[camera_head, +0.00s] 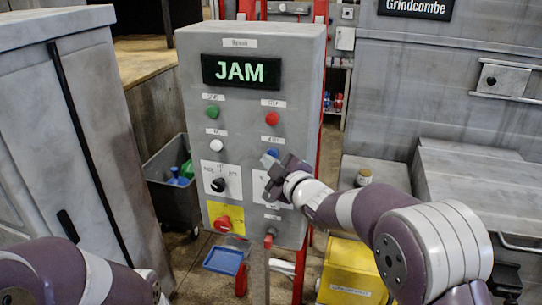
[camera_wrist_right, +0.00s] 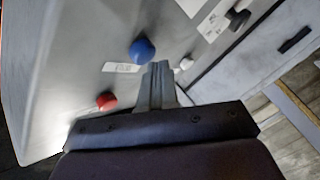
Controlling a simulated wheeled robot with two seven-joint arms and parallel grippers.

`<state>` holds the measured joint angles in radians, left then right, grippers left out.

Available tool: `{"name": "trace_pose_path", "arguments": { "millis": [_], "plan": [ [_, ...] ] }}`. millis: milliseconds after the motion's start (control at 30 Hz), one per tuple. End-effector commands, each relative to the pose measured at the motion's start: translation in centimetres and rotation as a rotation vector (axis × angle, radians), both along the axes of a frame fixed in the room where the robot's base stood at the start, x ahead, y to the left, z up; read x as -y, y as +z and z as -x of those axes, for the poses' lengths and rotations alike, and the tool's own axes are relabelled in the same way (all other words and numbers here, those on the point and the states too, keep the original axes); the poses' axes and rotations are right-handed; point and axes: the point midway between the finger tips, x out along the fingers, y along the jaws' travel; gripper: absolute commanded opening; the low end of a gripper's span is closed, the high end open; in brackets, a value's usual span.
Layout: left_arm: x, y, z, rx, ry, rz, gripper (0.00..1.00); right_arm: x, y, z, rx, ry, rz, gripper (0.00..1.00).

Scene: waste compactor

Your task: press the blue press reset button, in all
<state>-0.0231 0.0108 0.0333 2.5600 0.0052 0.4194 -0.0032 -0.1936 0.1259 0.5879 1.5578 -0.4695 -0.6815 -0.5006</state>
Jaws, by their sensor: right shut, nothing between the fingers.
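The blue button (camera_head: 272,152) is on the grey control panel (camera_head: 244,130), in the right column below the red button (camera_head: 272,118). In the right wrist view the blue button (camera_wrist_right: 142,50) is a round blue knob, clear to see. My right gripper (camera_head: 268,162) is shut and empty, with its fingertips right beside the blue button. In the wrist view the closed fingers (camera_wrist_right: 158,68) reach up just to the right of and below the button; I cannot tell whether they touch it. My left arm shows at the lower left, but its gripper is out of view.
The panel's display (camera_head: 241,70) reads JAM in green. Nearby are a green button (camera_head: 212,112), a white button (camera_head: 216,145), a black selector knob (camera_head: 218,185) and a red emergency stop (camera_head: 222,223) on yellow. A grey cabinet (camera_head: 60,120) stands left, a yellow box (camera_head: 352,272) below right.

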Motion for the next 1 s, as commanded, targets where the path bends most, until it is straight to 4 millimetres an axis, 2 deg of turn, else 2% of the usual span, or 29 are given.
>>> {"name": "trace_pose_path", "arguments": {
  "millis": [1000],
  "plan": [
    [0.0, 0.1, 0.0, 0.000, 0.000, 0.000, 0.68, 0.3, 0.0, -1.0, 0.001, -0.001, 0.000, 0.00]
  ]
}}
